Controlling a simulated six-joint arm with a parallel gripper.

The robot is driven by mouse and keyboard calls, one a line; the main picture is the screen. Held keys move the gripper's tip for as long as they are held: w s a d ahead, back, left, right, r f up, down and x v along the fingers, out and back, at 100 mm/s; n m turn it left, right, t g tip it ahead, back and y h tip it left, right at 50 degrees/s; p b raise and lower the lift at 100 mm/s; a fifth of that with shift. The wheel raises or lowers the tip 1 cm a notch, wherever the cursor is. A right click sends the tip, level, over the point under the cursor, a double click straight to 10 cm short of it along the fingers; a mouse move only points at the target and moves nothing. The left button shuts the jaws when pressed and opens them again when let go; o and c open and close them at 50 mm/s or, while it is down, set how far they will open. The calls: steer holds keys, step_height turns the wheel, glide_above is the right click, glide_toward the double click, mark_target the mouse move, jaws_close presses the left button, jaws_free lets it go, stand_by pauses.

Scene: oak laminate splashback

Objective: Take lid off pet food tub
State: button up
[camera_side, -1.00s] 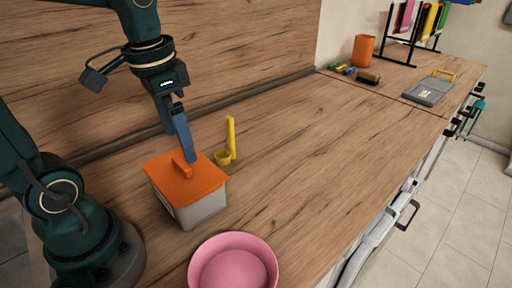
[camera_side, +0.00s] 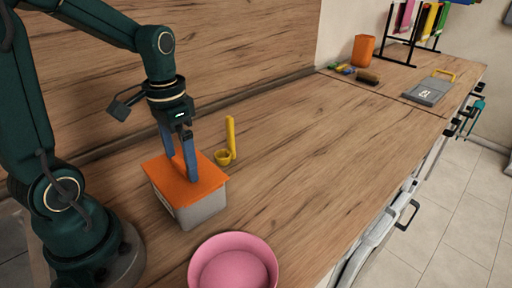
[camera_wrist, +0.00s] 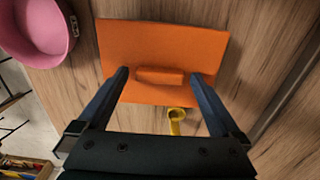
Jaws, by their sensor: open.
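The pet food tub (camera_side: 202,211) is a pale grey box on the wooden counter, close to my base. Its flat orange lid (camera_side: 205,172) sits on top, and it also shows in the wrist view (camera_wrist: 165,42). A small orange bar handle (camera_wrist: 160,76) rises from the lid's middle. My gripper (camera_side: 181,168) is over the lid with its two blue fingers spread. In the wrist view the fingers (camera_wrist: 160,77) stand on either side of the handle, with a gap at each end. Nothing is held. In the side view the handle is hidden behind the fingers.
A yellow scoop (camera_side: 230,142) stands just behind the tub, also visible in the wrist view (camera_wrist: 176,120). A pink bowl (camera_side: 233,262) is in front.

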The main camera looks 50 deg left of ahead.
steer(key=shift+c, duration=0.3)
steer(key=c, duration=1.2)
steer(key=shift+r, duration=0.1)
